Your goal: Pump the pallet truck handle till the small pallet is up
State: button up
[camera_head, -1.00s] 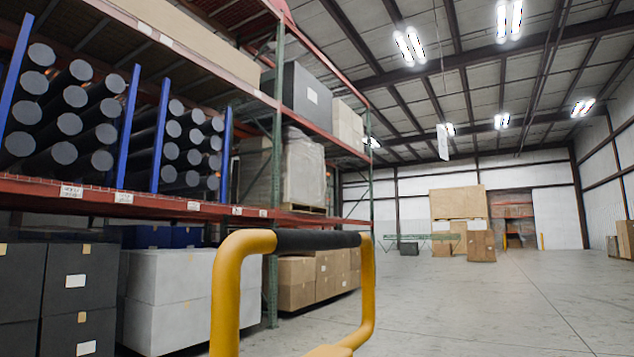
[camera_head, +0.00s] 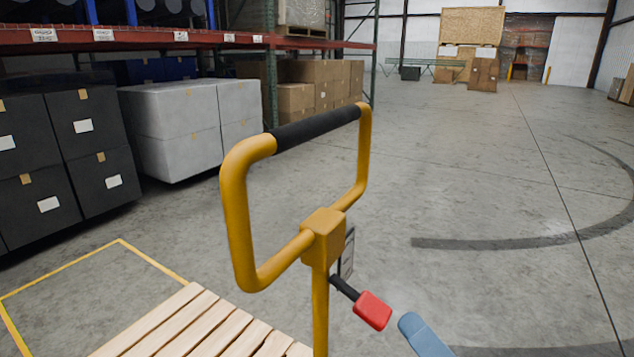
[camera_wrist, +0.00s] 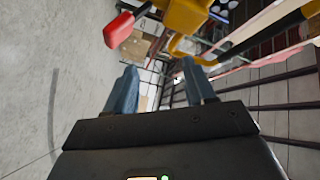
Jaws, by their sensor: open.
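The yellow pallet truck handle (camera_head: 237,215) stands upright in the head view, a loop with a black grip (camera_head: 318,127) across its top. A lever with a red end (camera_head: 372,310) sticks out below the loop; it shows at the upper left of the wrist view (camera_wrist: 118,30). The wooden slats of the small pallet (camera_head: 185,322) are at the bottom left; its height above the floor cannot be told. My gripper (camera_wrist: 160,68) is open with blue fingers and nothing between them. One blue fingertip shows just right of the red lever end in the head view, apart from the handle.
A yellow floor outline (camera_head: 60,267) surrounds the pallet side. Dark boxes (camera_head: 90,140) and white boxes (camera_head: 180,125) stand under the rack (camera_head: 120,40) at left. The floor (camera_head: 480,190) at right is clear, with dark curved tyre marks.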

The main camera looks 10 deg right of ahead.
jog(key=w+a+r+m+t+y, duration=0.1)
jog(key=w+a+r+m+y, duration=0.1)
jog(key=w+r, duration=0.55)
jog(key=m+y, duration=0.2)
jog(key=y, duration=0.2)
send_near(324, 130)
jog(key=f+x, duration=0.1)
jog(key=x, duration=0.3)
jog(key=shift+w+a+r, duration=0.15)
jog(key=shift+a+r, duration=0.05)
jog(key=shift+r, duration=0.4)
jog(key=x, duration=0.7)
jog(key=shift+w+p, duration=0.15)
jog(key=shift+p, duration=0.25)
jog(key=shift+c, duration=0.2)
grip_shut()
